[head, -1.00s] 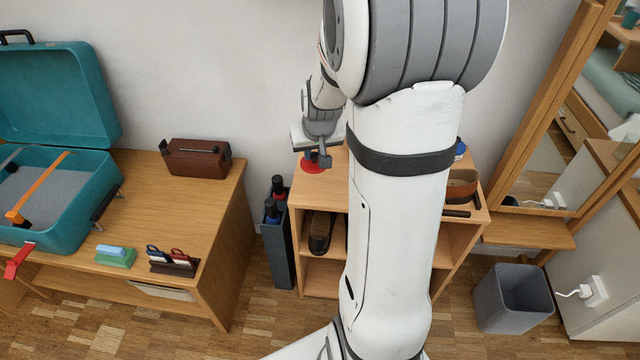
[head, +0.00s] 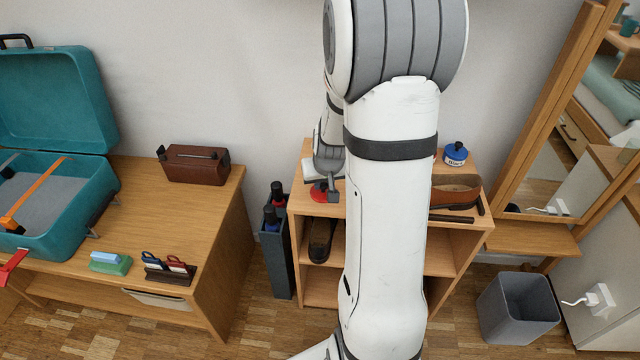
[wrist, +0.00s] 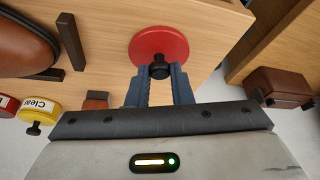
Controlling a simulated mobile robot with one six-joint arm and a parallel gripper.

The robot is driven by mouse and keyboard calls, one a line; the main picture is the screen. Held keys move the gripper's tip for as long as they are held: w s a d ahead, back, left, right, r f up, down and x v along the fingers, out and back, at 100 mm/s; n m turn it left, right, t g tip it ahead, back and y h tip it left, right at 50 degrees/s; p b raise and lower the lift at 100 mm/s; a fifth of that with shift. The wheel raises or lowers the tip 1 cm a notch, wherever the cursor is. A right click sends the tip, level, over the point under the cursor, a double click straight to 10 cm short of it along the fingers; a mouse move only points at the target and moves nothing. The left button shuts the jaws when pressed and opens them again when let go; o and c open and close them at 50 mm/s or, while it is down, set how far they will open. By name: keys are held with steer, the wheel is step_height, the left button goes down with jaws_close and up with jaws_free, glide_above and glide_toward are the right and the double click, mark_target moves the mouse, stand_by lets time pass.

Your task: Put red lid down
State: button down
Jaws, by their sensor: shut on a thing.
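The red lid (wrist: 160,44) is a flat round disc with a black knob (wrist: 159,68). My gripper (wrist: 160,74) is shut on the knob, one blue-grey finger on each side. In the head view the red lid (head: 319,193) shows at the left end of the shelf unit's top (head: 308,164), under my gripper (head: 331,190). It is low over the top; I cannot tell whether it touches the wood. My arm hides the middle of the shelf top.
A blue-lidded jar (head: 455,154) and a brown shoe (head: 457,188) are on the right of the shelf top. A yellow-lidded tin (wrist: 38,108) shows in the wrist view. A dark bin with bottles (head: 275,250) stands left of the shelf; a grey wastebasket (head: 517,312) stands right.

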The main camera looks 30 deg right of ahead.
steer(key=shift+f, duration=0.15)
steer(key=c, duration=1.3)
jaws_free()
